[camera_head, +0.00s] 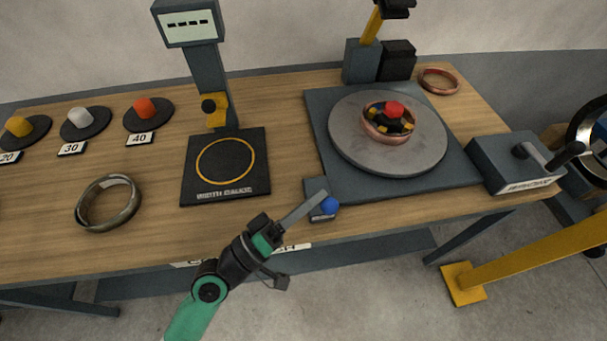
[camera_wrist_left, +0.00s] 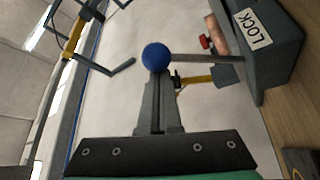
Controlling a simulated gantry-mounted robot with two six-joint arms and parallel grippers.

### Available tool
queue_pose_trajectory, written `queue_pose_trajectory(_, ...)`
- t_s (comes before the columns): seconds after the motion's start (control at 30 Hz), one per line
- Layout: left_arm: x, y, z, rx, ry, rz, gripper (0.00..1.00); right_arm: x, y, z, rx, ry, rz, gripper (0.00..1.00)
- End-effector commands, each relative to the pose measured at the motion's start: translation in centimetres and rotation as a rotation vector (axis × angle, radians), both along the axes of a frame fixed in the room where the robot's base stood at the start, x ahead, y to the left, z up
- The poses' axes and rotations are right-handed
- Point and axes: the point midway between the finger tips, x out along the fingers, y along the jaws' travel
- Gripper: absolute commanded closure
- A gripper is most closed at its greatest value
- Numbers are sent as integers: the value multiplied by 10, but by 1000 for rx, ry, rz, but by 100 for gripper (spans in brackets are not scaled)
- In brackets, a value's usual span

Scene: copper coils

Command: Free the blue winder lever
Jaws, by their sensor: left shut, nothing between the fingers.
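The blue winder lever shows as a blue ball knob (camera_head: 329,206) at the front left corner of the winder's grey base, by the table's front edge. Its knob (camera_wrist_left: 156,57) and thin grey rod also show in the left wrist view, beside a grey block labelled LOCK (camera_wrist_left: 262,28). My left gripper (camera_head: 323,198) is shut and empty, with its fingertips right at the knob. In the left wrist view its closed fingers (camera_wrist_left: 157,90) point at the knob; I cannot tell if they touch it. My right gripper is not in view.
The round winder plate (camera_head: 345,140) carries a copper coil (camera_head: 375,132) with a red knob. A width gauge (camera_head: 193,180), a loose metal ring (camera_head: 84,210) and a copper ring (camera_head: 453,76) stand on the table. A crank box (camera_head: 490,155) is at right.

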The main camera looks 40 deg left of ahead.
Motion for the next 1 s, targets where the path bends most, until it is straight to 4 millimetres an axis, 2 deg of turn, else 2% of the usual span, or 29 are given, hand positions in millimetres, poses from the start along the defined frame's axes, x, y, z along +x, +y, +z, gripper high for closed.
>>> queue_pose_trajectory(0.03, -2, -2, -7, 20, -19, -2, 100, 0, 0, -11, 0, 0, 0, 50)
queue_pose_trajectory(0.3, -8, -9, -10, 32, -27, 0, 100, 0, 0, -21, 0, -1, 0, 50)
queue_pose_trajectory(1.0, -9, -10, -10, 29, -24, 1, 100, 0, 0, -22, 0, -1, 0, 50)
